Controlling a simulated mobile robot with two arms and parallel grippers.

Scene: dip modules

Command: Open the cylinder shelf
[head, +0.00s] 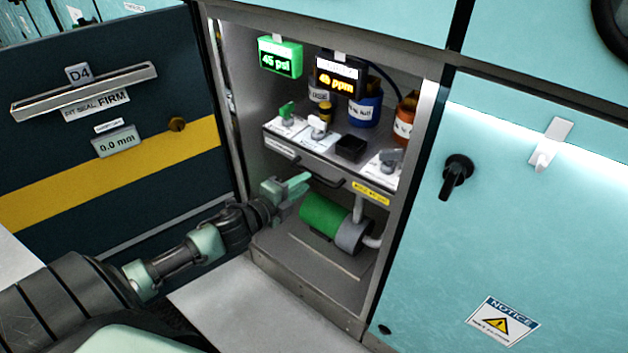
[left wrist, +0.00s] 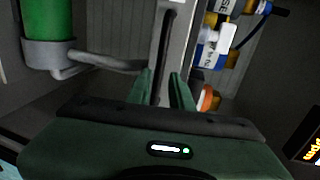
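The cylinder shelf (head: 335,165) is a grey pull-out shelf inside the open cabinet bay, with bottles at its back and small valves on top. A dark bar handle (head: 322,180) is on its front; it also shows as a dark strip in the left wrist view (left wrist: 165,50). My left gripper (head: 297,186) is at the left end of the handle, in front of the shelf. In the left wrist view its two green fingers (left wrist: 162,92) stand apart, with the dark handle in line with the gap. I cannot tell whether they touch it. My right gripper is not in view.
A green cylinder (head: 325,217) with grey pipes lies below the shelf. Blue (head: 365,110) and orange (head: 405,118) bottles stand at the back under lit displays (head: 338,78). A dark drawer panel (head: 110,130) is left; a teal door (head: 520,200) with a black knob is right.

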